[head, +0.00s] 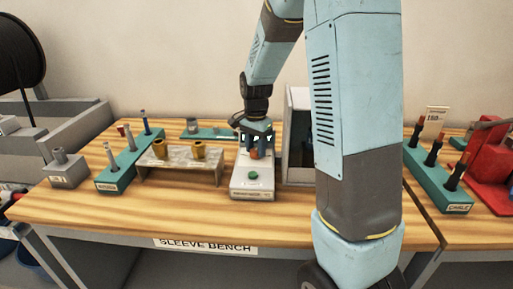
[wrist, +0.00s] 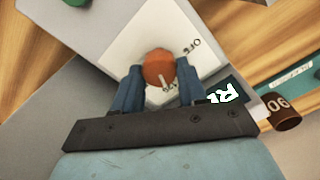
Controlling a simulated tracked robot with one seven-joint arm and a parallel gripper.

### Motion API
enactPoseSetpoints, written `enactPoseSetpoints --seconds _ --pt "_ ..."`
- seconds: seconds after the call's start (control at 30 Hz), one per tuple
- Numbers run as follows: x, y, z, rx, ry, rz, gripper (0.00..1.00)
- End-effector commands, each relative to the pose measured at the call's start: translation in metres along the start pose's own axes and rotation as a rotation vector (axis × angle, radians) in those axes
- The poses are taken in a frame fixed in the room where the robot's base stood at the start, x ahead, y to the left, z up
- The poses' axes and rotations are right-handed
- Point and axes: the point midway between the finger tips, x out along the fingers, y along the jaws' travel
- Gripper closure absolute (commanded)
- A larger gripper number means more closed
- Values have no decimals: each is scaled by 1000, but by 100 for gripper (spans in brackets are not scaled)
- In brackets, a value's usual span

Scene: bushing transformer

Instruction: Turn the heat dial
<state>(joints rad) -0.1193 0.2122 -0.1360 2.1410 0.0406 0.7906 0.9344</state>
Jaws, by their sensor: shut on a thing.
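The heat dial (wrist: 158,66) is a round orange-brown knob with a pale pointer line. It sits on the white labelled face (wrist: 165,30) of a grey heater unit. In the head view the dial (head: 254,154) shows on top of the unit (head: 250,186), which has a green button (head: 253,176) at its front. My gripper (wrist: 158,75) points down at the unit, and its two blue fingers are shut on the dial from both sides. It also shows in the head view (head: 256,146). Part of the face lettering is hidden by the fingers.
A grey stand with two brass sleeves (head: 178,160) is left of the unit. A green rack (head: 118,172) with upright tools is farther left. A pale upright box (head: 298,130) stands close on the right. A brown "90" cylinder (wrist: 283,110) lies near the gripper in the wrist view.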

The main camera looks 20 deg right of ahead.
Motion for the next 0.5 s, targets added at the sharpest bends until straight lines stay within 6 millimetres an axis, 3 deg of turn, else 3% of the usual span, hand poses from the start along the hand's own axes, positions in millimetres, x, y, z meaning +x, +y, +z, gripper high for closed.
enactPoseSetpoints --seconds 0.5 --pt "0 1 -1 81 1 0 89"
